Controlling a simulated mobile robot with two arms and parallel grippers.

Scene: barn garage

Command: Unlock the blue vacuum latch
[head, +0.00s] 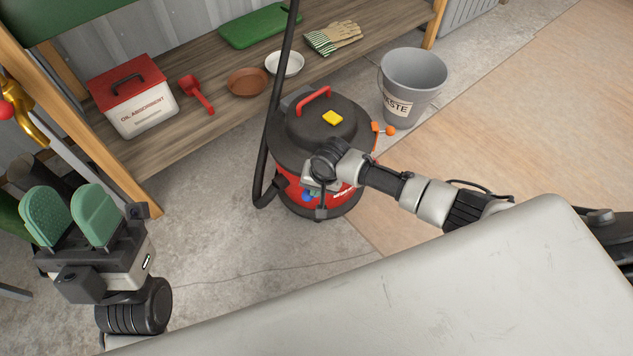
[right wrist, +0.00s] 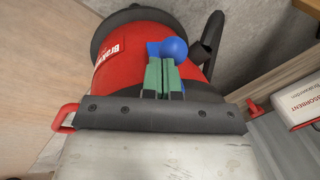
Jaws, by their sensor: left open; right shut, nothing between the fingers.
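The vacuum (head: 335,125) has a red drum, a black lid, a red handle and a yellow button. It stands on the concrete floor. Its blue latch (head: 307,197) is low on the drum's near side, partly hidden by my right gripper. In the right wrist view the latch shows as a blue plate with a round blue knob (right wrist: 174,49). My right gripper (right wrist: 162,68) is shut and empty, its green fingertips right at the latch, just below the knob in the picture. I cannot tell whether they touch. My left gripper (head: 70,215) is open and empty at the left, far from the vacuum.
An orange-knobbed latch (head: 389,130) is on the vacuum's right side. A grey waste bucket (head: 412,85) stands behind it. A wooden shelf (head: 215,95) holds a red-lidded box (head: 135,100), a scoop, bowls and gloves. A black hose (head: 262,170) runs along the vacuum's left.

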